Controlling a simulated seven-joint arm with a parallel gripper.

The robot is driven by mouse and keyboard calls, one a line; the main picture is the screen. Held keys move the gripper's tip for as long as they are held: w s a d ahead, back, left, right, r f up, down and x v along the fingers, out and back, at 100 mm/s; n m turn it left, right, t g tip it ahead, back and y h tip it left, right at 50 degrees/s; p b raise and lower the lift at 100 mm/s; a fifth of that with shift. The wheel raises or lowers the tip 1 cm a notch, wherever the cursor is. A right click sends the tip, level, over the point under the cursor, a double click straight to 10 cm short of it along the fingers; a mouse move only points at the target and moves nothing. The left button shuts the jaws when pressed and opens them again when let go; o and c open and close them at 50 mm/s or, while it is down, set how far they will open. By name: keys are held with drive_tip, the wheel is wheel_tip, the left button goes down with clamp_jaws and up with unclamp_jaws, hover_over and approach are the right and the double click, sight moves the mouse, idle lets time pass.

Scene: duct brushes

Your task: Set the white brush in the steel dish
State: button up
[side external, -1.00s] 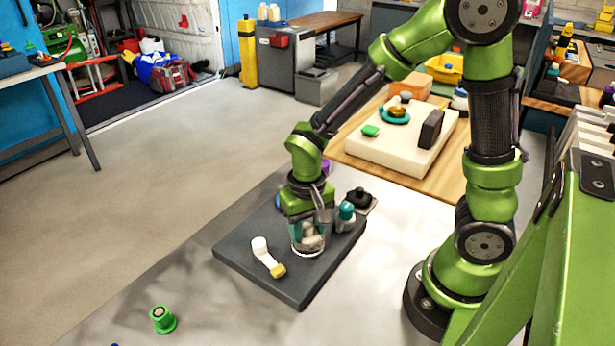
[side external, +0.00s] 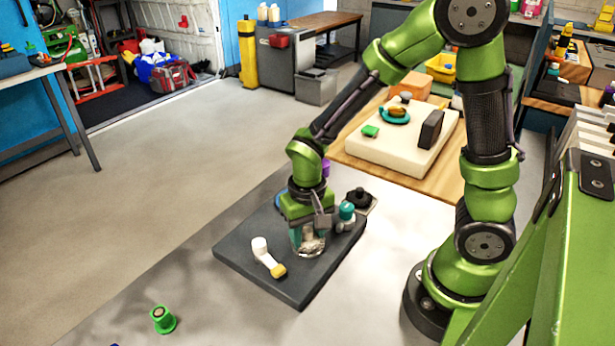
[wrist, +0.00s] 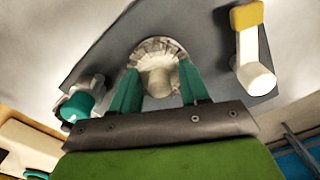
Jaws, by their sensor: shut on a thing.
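My gripper (wrist: 155,88) has its teal fingers closed on the off-white, cylindrical white brush (wrist: 156,78), which points down. The steel dish (wrist: 151,47) is round and shiny with a ridged wall, and sits directly under and around the brush's lower end. In the side view my gripper (side external: 310,236) is low over the dish (side external: 309,250) on the dark grey board (side external: 258,226). The fingers hide most of the brush there. I cannot tell whether the brush touches the dish floor.
A white piece with a yellow end (side external: 267,257) lies on the board left of the dish. A teal-and-white item (side external: 346,211) and a black knobbed item (side external: 360,198) stand close right. The board's front is clear.

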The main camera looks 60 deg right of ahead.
sight(306, 229)
drive_tip(key=shift+s+f, duration=0.1)
drive_tip(key=shift+f, duration=0.4)
drive_tip(key=o, duration=1)
drive_tip(key=shift+a, duration=0.1)
drive_tip(key=shift+o, duration=0.7)
wheel_tip(306, 229, up, 18)
drive_tip(key=shift+f, duration=0.15)
drive_tip(key=s+d+r+n+t+y, duration=0.1)
drive_tip(key=s+r+t+y, duration=0.1)
drive_tip(key=s+t, duration=0.3)
drive_tip(key=shift+s+d+r+n+t, duration=0.15)
drive_tip(key=shift+d+r+n+t, duration=0.2)
drive_tip(key=shift+r+t, duration=0.6)
